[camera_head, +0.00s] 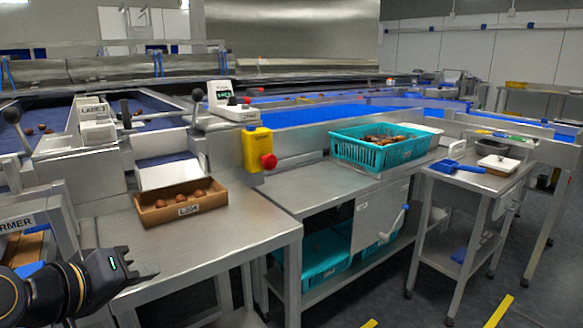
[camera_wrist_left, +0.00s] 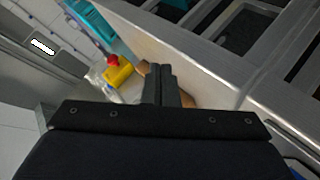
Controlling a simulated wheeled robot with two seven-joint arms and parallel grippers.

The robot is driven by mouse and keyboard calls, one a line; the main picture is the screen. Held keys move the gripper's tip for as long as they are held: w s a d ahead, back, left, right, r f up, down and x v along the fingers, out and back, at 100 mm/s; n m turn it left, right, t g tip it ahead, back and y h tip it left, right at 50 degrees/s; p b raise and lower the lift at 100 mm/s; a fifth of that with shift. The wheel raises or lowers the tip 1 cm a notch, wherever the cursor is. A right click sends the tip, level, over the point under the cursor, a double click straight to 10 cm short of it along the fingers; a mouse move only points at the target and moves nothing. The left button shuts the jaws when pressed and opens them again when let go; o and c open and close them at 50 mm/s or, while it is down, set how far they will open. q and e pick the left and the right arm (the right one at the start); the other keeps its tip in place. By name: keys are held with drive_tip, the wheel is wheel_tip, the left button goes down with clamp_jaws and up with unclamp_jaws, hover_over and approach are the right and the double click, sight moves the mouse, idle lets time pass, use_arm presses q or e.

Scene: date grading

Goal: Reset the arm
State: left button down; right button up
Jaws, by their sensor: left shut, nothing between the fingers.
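My left gripper (camera_head: 143,273) comes in at the lower left of the head view, low at the front left of the steel table. It is shut and empty. In the left wrist view the shut fingers (camera_wrist_left: 161,84) point away from the camera, with the table edge beyond them. My right gripper is in neither view. A cardboard box (camera_head: 160,216) labelled L-204 stands on the steel table (camera_head: 235,232) and holds several brown dates. It is beyond my left gripper, apart from it. In the wrist view the fingers partly hide a brown box-like shape.
A teal basket (camera_head: 346,150) of dates stands on the bench behind. A yellow box with a red button (camera_head: 257,150) is mounted by the blue conveyor (camera_head: 300,116). A side table (camera_head: 476,178) at the right holds a blue scoop. The steel table right of the box is clear.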

use_arm(q)
drive_tip(key=s+d+f+m+g, duration=0.2)
drive_tip(key=s+f+m+g, duration=0.25)
drive_tip(key=s+f, duration=1.3)
wheel_tip(320, 180, down, 12)
drive_tip(key=w+n+g+b, duration=0.1)
drive_tip(key=b, duration=0.9)
wheel_tip(320, 180, up, 38)
drive_tip(key=p, duration=3.8)
drive_tip(key=shift+w+d+y, duration=0.15)
drive_tip(key=shift+y, duration=0.25)
